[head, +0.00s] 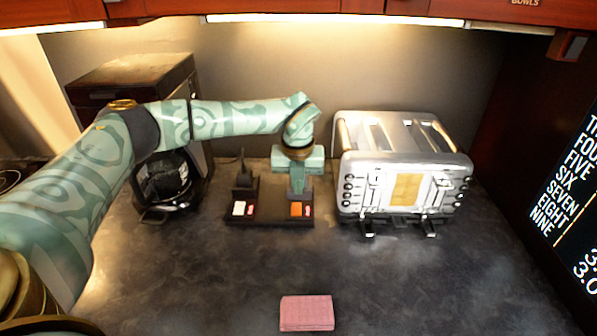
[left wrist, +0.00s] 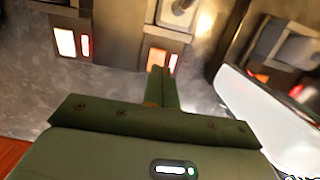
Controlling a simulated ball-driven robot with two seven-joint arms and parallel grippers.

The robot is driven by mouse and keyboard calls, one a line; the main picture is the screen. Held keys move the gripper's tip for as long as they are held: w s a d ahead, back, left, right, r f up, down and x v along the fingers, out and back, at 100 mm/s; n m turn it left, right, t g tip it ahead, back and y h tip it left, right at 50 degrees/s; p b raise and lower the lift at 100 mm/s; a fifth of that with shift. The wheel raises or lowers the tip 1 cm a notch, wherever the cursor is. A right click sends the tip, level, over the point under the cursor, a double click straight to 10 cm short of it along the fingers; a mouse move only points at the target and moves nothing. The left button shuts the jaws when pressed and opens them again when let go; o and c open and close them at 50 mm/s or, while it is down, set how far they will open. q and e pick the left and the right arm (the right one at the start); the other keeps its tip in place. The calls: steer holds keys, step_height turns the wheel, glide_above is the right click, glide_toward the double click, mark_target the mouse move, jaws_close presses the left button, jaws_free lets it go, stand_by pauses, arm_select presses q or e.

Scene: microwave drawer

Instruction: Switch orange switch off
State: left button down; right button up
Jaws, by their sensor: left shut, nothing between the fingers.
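A dark switch base (head: 270,219) stands on the counter with two switch units. The right unit has an orange panel (head: 296,209) with a small red light beside it. In the left wrist view the orange panel (left wrist: 156,58) is just beyond my fingertips. My left gripper (head: 297,191) points down at the orange unit, its fingers shut and empty. In the left wrist view the left gripper (left wrist: 161,74) overlaps the unit's near edge; I cannot tell if it touches. The gripper hides much of the orange switch's lever. My right gripper is not in view.
The left unit has a white panel (head: 239,208) and an upright dark lever (head: 243,179). A silver toaster (head: 408,140) stands close to the right of the base. A coffee maker (head: 168,177) is at the left. A pink block (head: 306,313) lies in front on the open counter.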

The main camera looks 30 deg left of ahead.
mark_target(298, 205)
arm_select(q)
steer(key=f, duration=0.2)
steer(key=f+b, duration=0.1)
steer(key=f, duration=0.1)
steer(key=shift+w+a+f, duration=0.15)
steer(key=shift+w+f, duration=0.05)
steer(key=shift+f, duration=0.05)
steer(key=shift+f, duration=0.15)
steer(key=shift+s+d+r+p, duration=0.3)
steer(key=shift+s+p, duration=0.3)
steer(key=shift+p, duration=0.6)
steer(key=shift+d+f, duration=0.1)
steer(key=shift+f, duration=0.05)
